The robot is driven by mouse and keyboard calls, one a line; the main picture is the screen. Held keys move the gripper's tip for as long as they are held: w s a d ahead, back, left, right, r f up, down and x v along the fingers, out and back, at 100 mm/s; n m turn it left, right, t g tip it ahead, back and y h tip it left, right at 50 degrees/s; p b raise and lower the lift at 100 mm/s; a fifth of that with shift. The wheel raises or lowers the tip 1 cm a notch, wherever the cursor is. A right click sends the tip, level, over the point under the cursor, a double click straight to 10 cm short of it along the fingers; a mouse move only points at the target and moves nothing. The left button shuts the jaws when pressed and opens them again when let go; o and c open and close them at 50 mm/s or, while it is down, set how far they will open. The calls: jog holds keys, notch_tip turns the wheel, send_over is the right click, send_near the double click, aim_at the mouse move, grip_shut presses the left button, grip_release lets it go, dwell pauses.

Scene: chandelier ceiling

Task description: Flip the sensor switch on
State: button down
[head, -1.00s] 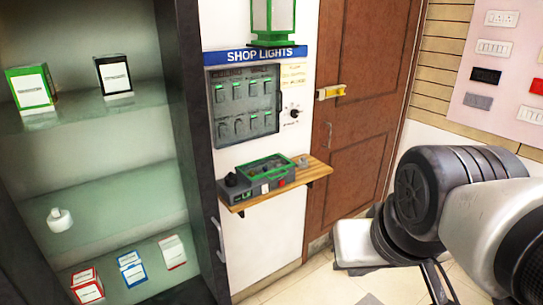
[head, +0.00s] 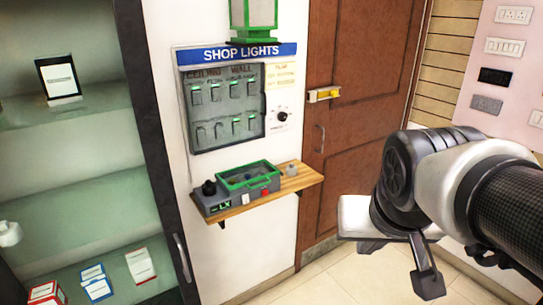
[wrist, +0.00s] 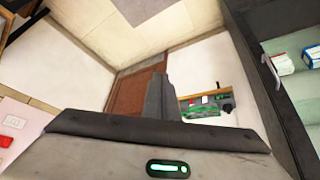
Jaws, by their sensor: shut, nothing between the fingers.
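A grey switch panel (head: 222,107) hangs under the blue SHOP LIGHTS sign, with several rocker switches in two rows. Several show small green lights. The labels are too blurred to tell which switch is the sensor's. Below it, a grey box (head: 243,187) with a green-framed lid, a black knob, a small LX display, a white switch and a red button sits on a wooden shelf. The box also shows in the wrist view (wrist: 205,104). My gripper (wrist: 159,82) is shut and empty, apart from the panel and box. In the head view its fingertips are unclear.
The wooden shelf (head: 290,183) juts from the wall. A dial (head: 282,116) is right of the panel. A dark-framed glass cabinet (head: 155,160) stands left, a brown door (head: 345,140) right. Floor is clear before the door.

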jog(key=w+f+m+t+b, duration=0.15)
jog(key=w+f, duration=0.25)
jog(key=w, duration=0.4)
jog(key=w+f+m+b, duration=0.1)
jog(key=w+f+b, duration=0.3)
jog(key=w, duration=0.5)
jog(key=w+a+f+m+t+y+b, duration=0.3)
jog(key=w+a+f+m+y+b, duration=0.2)
jog(key=w+a+f, duration=1.2)
jog(key=w+m+y, duration=0.2)
jog(key=y, duration=0.1)
jog(key=shift+w+m, duration=0.3)
jog(key=shift+m, duration=0.05)
jog(key=shift+t, duration=0.25)
jog(key=b, duration=0.1)
send_near(246, 203)
jog(key=x, duration=0.5)
jog(key=shift+w+f, duration=0.1)
jog(key=shift+f, duration=0.25)
jog(key=shift+w+a, duration=0.15)
jog(key=shift+w, duration=0.2)
jog(key=shift+f+b, duration=0.1)
jog(key=shift+b, duration=0.2)
